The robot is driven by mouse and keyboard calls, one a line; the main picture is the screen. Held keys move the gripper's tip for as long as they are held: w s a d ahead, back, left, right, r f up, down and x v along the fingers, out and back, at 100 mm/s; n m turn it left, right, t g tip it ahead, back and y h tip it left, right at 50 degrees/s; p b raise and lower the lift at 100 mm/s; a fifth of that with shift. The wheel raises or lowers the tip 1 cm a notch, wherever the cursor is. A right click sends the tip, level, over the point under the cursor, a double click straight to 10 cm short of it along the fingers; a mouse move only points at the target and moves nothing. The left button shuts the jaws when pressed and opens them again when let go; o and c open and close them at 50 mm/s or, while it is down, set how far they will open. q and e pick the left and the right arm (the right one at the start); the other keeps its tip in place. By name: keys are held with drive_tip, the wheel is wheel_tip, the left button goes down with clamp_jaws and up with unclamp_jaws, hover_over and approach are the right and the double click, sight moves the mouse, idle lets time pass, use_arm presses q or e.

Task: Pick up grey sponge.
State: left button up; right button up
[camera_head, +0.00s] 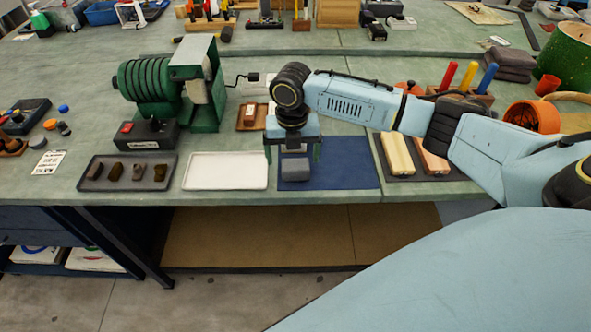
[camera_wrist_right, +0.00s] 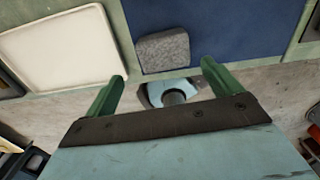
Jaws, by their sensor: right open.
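The grey sponge (camera_head: 295,170) lies on the blue mat (camera_head: 345,165), near the mat's left front corner. It also shows in the right wrist view (camera_wrist_right: 163,51), ahead of the fingers and between their lines. My right gripper (camera_head: 293,158) is open and empty above the mat, its green fingers pointing down on either side of the sponge in the head view. The right wrist view shows the same open fingers (camera_wrist_right: 163,80) with a gap between them and no contact with the sponge. My left gripper does not show.
An empty white tray (camera_head: 226,171) lies left of the mat, and a dark tray (camera_head: 90,184) with several small brown blocks lies farther left. A green machine (camera_head: 204,119) with a crank stands behind the white tray. Yellow and orange bars (camera_head: 397,155) lie right of the mat.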

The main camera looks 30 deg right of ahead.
sight(296, 164)
drive_tip(key=shift+w+d+f, duration=0.1)
drive_tip(key=shift+d+f, duration=0.1)
drive_tip(key=shift+f, duration=0.8)
drive_tip(key=shift+w+d+f, duration=0.1)
drive_tip(key=shift+d+f, duration=0.05)
drive_tip(key=shift+f, duration=0.9)
drive_tip(key=shift+d+f, duration=0.2)
drive_tip(key=shift+f, duration=0.8)
drive_tip(key=shift+c, duration=0.4)
drive_tip(key=c, duration=0.9)
